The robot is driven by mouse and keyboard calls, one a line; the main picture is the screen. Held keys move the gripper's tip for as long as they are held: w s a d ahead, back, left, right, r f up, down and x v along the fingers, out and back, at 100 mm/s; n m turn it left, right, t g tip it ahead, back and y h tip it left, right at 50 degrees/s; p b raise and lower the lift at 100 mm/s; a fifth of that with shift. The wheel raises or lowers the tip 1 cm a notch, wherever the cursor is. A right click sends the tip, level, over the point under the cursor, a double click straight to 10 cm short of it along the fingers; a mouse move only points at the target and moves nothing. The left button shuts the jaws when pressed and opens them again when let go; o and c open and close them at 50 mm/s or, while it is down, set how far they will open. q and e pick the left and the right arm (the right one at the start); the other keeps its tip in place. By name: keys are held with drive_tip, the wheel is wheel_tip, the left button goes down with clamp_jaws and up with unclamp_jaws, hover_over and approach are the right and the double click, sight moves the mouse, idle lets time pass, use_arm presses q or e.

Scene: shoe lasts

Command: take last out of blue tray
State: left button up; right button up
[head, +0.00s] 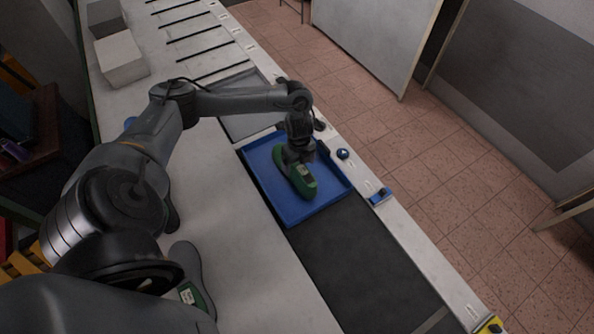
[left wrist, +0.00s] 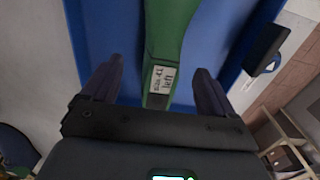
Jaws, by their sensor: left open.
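A green shoe last (head: 301,182) with a white label lies in the blue tray (head: 262,173) on the conveyor. My left gripper (head: 297,156) is in the tray, over the upper end of the last. In the left wrist view my left gripper (left wrist: 157,95) is open, with one dark finger on each side of the green last (left wrist: 170,40). A gap shows between each finger and the last. The label reads "left", and the blue tray (left wrist: 103,25) fills the background. My right gripper does not show.
A grey last with a green, labelled part (head: 188,262) lies on the white table (head: 240,255) at the lower left. Light boxes (head: 121,60) stand at the upper left. The dark belt (head: 370,265) below the tray is clear. A blue fitting (head: 380,195) sits on the conveyor's right rail.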

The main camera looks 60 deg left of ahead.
sight(300, 167)
use_arm(q)
drive_tip(key=shift+w+f, duration=0.2)
drive_tip(key=shift+f, duration=2.5)
drive_tip(key=shift+r, duration=0.1)
clamp_jaws()
